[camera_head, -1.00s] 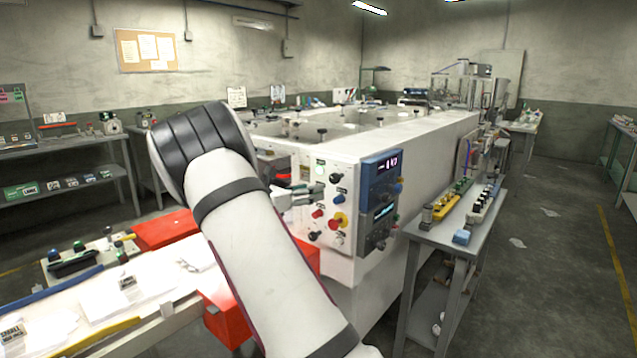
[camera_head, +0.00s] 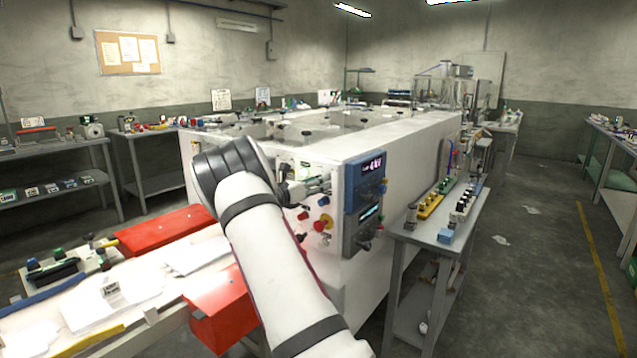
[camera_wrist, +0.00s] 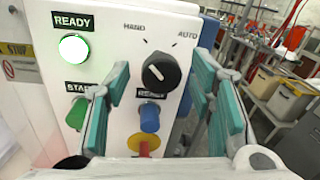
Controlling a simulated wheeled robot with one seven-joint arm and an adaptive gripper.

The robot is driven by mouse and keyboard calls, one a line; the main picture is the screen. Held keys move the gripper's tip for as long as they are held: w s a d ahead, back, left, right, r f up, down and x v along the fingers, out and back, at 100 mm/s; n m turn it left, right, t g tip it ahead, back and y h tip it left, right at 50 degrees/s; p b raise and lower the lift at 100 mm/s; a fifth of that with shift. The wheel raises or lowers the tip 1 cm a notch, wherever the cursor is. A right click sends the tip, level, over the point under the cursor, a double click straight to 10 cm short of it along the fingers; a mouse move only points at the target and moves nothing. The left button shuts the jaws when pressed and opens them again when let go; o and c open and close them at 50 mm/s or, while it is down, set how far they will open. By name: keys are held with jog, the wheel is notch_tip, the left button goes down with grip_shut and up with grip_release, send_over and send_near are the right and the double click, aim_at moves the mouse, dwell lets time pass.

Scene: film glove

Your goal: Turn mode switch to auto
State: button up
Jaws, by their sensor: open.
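The mode switch (camera_wrist: 161,72) is a black round knob on the white control panel, in the wrist view. HAND is printed at its upper left and AUTO at its upper right. Its white mark appears to point up-left, toward HAND. My gripper (camera_wrist: 160,80) is open, with one teal-padded finger left of the knob and one right of it. I see no clear contact, and the remaining gap in depth is hard to judge. In the head view my gripper (camera_head: 318,186) is at the panel front and hides the knob.
A blue RESET button (camera_wrist: 149,117) sits just below the knob, above a red-and-yellow button (camera_wrist: 144,144). A green START button (camera_wrist: 76,112) and a lit READY lamp (camera_wrist: 73,48) are at left. A blue display unit (camera_head: 366,200) adjoins the panel. A grey side table (camera_head: 437,230) stands right.

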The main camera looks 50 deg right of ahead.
jog(key=shift+d, duration=0.6)
jog(key=c, duration=1.2)
jog(key=shift+o, duration=0.2)
